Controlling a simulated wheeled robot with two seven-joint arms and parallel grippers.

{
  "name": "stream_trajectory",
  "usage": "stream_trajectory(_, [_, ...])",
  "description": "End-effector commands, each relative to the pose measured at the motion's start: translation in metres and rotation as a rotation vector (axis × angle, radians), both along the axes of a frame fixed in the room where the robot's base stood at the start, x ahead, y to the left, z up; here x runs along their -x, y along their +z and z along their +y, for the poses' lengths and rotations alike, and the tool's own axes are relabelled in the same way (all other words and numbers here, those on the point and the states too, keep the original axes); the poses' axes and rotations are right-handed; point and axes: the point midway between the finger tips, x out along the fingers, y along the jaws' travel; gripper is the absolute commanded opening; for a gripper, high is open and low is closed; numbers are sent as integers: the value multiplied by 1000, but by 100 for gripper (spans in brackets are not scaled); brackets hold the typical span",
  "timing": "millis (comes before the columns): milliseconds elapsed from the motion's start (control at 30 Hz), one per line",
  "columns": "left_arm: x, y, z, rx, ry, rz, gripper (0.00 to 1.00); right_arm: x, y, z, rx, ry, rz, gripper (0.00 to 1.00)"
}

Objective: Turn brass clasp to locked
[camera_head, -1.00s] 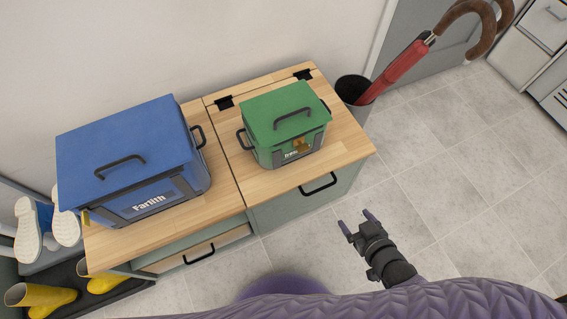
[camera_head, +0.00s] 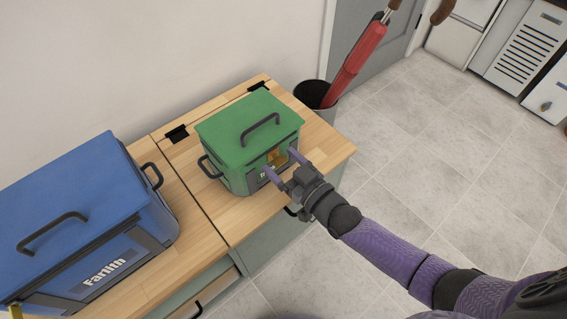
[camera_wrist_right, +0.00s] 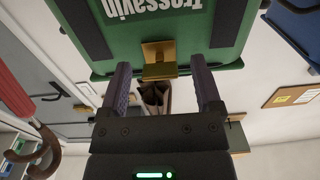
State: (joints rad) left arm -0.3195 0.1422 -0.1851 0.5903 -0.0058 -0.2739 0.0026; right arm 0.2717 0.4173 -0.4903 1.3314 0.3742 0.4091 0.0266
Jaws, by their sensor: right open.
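A green lidded box (camera_head: 233,138) with a black lid handle stands on the wooden cabinet top (camera_head: 247,222). Its brass clasp (camera_head: 276,157) is on the front side, and also shows in the right wrist view (camera_wrist_right: 159,62). My right gripper (camera_head: 281,164) is in front of the box with its two purple fingers open toward the clasp. In the right wrist view the gripper (camera_wrist_right: 165,84) has a finger on each side of the clasp's line, with a gap to both. Contact with the box cannot be told. My left gripper is not in view.
A blue lidded box (camera_head: 75,215) stands to the left on the same top. A dark bin (camera_head: 318,97) holding a red umbrella (camera_head: 357,58) stands behind the cabinet's right end. The tiled floor (camera_head: 430,170) on the right is clear.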

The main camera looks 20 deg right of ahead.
Motion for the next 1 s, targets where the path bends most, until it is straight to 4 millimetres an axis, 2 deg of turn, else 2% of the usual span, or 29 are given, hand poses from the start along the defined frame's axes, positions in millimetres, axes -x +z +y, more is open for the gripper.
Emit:
stream_trajectory(33, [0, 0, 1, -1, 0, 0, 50, 0, 0, 0, 0, 0, 0, 82])
stream_trajectory(67, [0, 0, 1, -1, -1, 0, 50, 0, 0, 0, 0, 0, 0, 78])
stream_trajectory(433, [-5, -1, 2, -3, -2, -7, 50, 0, 0, 0, 0, -1, 0, 0])
stream_trajectory(767, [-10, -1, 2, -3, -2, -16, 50, 1, 0, -1, 32, -2, -11, 0])
stream_trajectory(1000, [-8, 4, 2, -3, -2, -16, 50, 1, 1, 0, 165, -2, -63, 0])
